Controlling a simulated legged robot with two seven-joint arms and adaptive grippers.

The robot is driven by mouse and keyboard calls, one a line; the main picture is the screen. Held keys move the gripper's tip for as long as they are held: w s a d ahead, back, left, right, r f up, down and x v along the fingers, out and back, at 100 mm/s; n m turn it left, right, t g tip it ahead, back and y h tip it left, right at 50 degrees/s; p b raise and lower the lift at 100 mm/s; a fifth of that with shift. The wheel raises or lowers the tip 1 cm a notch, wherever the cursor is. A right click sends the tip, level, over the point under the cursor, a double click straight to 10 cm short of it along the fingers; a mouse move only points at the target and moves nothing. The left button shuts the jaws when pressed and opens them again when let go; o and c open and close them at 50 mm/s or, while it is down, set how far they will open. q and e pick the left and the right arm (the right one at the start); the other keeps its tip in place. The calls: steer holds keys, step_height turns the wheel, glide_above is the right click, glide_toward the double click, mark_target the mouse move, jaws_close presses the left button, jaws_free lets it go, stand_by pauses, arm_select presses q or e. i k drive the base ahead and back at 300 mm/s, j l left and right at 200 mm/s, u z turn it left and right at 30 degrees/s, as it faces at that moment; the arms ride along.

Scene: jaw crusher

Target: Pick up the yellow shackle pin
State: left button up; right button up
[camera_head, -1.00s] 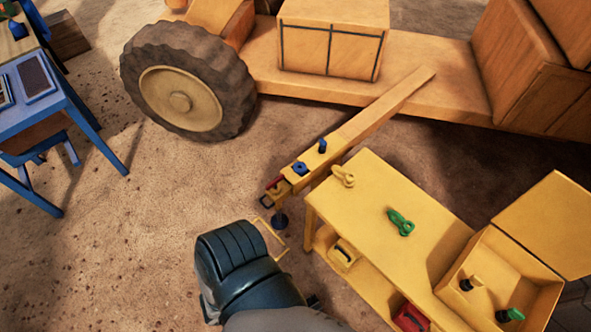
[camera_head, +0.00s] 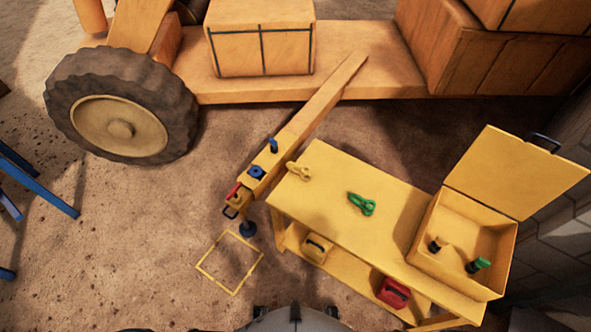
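The yellow shackle pin (camera_head: 437,244) appears to be the small dark piece with a yellowish-tan end in the open yellow box (camera_head: 425,229) at the right. A pin with a green end (camera_head: 478,265) is in the same box, nearer its front right. A yellow shackle (camera_head: 299,171) lies at the left end of the yellow table top (camera_head: 335,180), and a green shackle (camera_head: 362,204) lies near its middle. Neither of my grippers can be made out. A grey rounded part, apparently mine, shows at the bottom edge.
The box lid (camera_head: 516,172) stands open behind the box. A drawbar (camera_head: 325,95) runs from the trailer to beside the table's left end. A yellow frame outline (camera_head: 230,262) marks the ground. A red case (camera_head: 393,292) sits on the lower shelf.

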mark_target(441, 241)
steer(key=z, duration=1.75)
steer(key=l, duration=0.15)
